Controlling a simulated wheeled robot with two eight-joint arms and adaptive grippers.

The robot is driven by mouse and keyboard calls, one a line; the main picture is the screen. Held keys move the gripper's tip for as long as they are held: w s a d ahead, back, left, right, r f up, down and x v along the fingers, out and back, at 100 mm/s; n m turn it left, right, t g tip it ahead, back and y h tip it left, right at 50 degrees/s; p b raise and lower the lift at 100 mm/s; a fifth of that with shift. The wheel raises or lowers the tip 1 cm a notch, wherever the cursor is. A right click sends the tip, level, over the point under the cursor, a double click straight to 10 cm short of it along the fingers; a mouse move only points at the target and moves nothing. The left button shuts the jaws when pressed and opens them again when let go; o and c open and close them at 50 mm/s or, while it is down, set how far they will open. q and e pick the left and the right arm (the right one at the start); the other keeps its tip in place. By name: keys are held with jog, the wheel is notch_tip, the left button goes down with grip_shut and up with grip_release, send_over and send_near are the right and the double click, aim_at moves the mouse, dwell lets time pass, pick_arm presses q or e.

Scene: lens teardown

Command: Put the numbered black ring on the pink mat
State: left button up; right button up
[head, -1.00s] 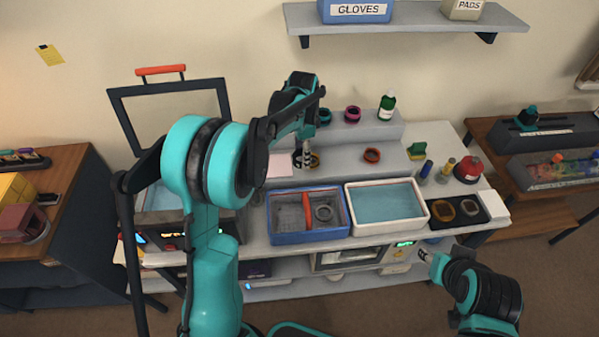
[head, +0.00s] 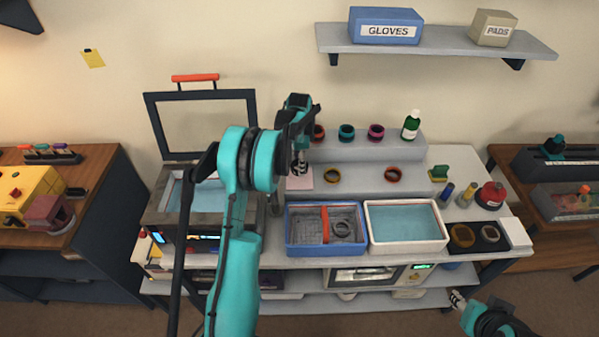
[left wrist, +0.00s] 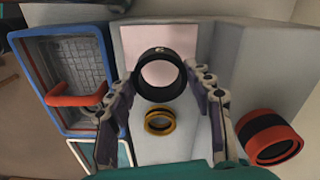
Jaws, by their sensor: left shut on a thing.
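In the left wrist view the black ring (left wrist: 158,96), with a small pale mark on its rim, sits between the fingers of my left gripper (left wrist: 160,82). The gripper is shut on it. The pink mat (left wrist: 148,38) shows behind the ring and through its opening. In the head view my left gripper (head: 299,167) is over the pink mat (head: 303,183); I cannot tell how far the ring is above it, as the fingers hide the ring. My right gripper (head: 457,299) is low at the front right, apart from the bench; its fingers are too small to judge.
A yellow ring (head: 332,175) lies just right of the mat, and a red-brown ring (head: 393,174) is farther right. Several rings stand on the raised step (head: 350,148) behind. The blue tray (head: 289,240) and white tray (head: 408,248) are in front.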

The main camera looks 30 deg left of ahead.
pick_arm(q)
notch_tip(320, 180, down, 4)
jog(key=shift+r+b, duration=0.25)
jog(key=shift+b, duration=0.15)
jog(key=shift+f, duration=0.25)
jog(key=shift+f, duration=0.15)
jog(key=o, duration=1.1)
jog(key=shift+o, duration=0.2)
